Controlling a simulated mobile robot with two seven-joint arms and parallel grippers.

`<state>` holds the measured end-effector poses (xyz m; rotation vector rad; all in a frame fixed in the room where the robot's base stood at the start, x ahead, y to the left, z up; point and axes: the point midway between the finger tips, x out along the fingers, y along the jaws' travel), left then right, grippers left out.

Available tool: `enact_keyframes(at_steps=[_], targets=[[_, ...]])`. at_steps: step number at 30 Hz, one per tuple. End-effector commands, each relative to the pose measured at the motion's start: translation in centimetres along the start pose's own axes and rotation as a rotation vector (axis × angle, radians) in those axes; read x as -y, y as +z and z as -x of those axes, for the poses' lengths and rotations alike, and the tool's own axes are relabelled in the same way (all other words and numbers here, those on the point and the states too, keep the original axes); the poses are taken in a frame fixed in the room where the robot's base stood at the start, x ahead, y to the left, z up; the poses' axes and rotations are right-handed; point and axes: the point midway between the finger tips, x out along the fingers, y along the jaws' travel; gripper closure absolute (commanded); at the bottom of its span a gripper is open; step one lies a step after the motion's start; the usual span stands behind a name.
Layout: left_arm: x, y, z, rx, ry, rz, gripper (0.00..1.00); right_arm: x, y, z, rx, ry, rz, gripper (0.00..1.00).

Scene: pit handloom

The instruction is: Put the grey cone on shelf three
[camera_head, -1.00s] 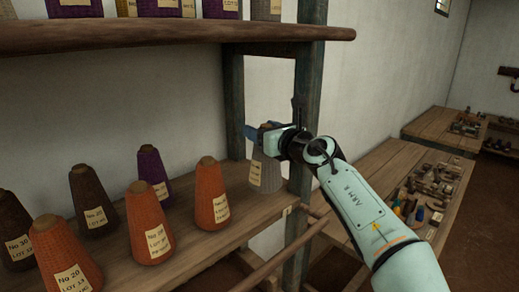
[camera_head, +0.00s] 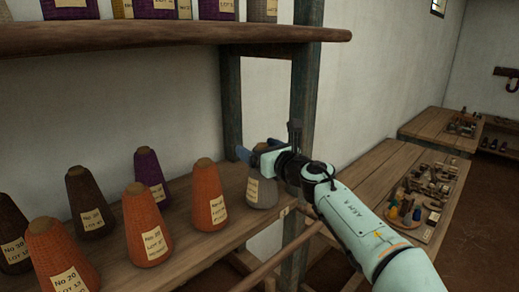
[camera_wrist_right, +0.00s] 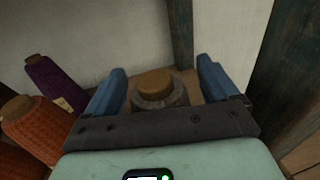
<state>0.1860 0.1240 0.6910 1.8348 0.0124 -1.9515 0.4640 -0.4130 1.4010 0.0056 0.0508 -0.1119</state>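The grey cone (camera_head: 263,191) has a pale label and a brown top. It stands upright at the right end of the lower visible shelf (camera_head: 195,236), close to the post. My right gripper (camera_head: 257,155) is at the cone's upper part. In the right wrist view, the cone's top (camera_wrist_right: 156,84) shows between the two blue fingers (camera_wrist_right: 160,88), with a narrow gap on each side, so the gripper looks open around it. The cone's lower body is hidden there by the gripper. No shelf number is readable. My left gripper is not in view.
Left of the grey cone stand an orange cone (camera_head: 208,194), another orange cone (camera_head: 147,226), a purple cone (camera_head: 149,174) and several others. An upper shelf (camera_head: 180,33) overhangs. A dark post (camera_head: 304,90) rises beside my right gripper. Benches with tools (camera_head: 370,180) lie right.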

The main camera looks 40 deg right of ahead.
Motion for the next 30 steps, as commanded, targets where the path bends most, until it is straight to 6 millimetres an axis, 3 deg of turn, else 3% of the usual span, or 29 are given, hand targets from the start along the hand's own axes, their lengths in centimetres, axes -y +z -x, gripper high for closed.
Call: enact_keyframes(at_steps=[8,21,30], targets=[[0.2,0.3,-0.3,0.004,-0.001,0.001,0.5,0.0,0.0,0.7,0.001,-0.001,0.002,0.12],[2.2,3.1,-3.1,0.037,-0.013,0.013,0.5,0.0,-0.2,9.2,0.001,-0.003,0.003,0.12],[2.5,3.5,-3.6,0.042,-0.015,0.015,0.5,0.0,0.0,12.0,0.0,-0.001,0.001,0.12]])
